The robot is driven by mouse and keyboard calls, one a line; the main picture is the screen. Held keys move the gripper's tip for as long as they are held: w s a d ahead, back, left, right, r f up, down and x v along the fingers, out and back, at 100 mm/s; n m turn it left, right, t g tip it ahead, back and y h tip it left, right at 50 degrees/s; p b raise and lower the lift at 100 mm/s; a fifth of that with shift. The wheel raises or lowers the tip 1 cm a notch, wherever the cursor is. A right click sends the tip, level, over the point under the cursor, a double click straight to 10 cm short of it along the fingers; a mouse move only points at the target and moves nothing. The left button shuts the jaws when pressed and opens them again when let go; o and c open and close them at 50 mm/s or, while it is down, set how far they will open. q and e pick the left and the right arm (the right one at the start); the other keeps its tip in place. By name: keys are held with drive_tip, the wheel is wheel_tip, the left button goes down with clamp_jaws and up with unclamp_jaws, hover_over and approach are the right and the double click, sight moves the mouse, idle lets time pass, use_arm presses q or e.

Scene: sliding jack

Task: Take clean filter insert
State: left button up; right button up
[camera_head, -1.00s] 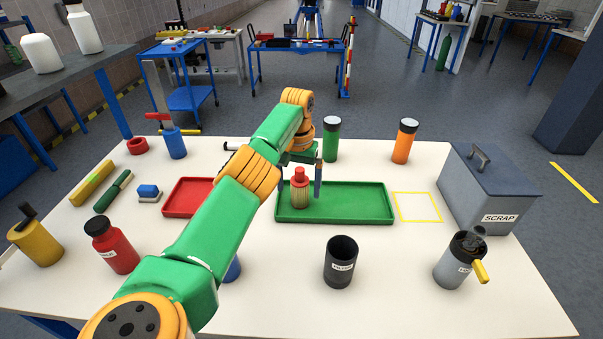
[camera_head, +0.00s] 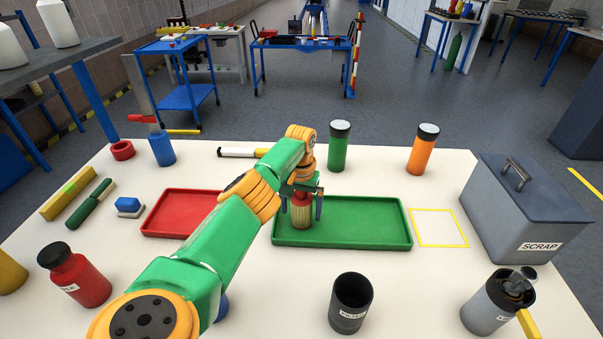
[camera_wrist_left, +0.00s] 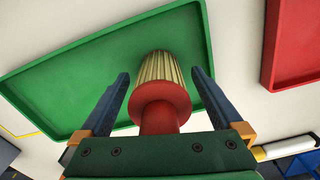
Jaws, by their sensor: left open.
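The filter insert (camera_head: 302,213) has a pleated tan body and a red top. It stands at the left end of the green tray (camera_head: 368,238). In the left wrist view the insert (camera_wrist_left: 160,85) shows its red collar and knob towards me, over the green tray (camera_wrist_left: 60,85). My left gripper (camera_head: 303,205) is open, with one finger on each side of the insert. In the left wrist view gaps show between both fingers (camera_wrist_left: 160,100) and the insert. The gripper body hides the top of the insert in the head view. My right gripper is not in view.
A red tray (camera_head: 175,215) lies left of the green one. A dark open cup (camera_head: 350,305) stands in front. Green (camera_head: 339,148) and orange (camera_head: 422,150) canisters stand behind. The grey SCRAP bin (camera_head: 520,220) is at right, beyond a bare yellow-outlined square (camera_head: 438,228).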

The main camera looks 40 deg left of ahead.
use_arm(q)
drive_tip(key=shift+s+d+r, duration=0.1)
drive_tip(key=c, duration=1.4)
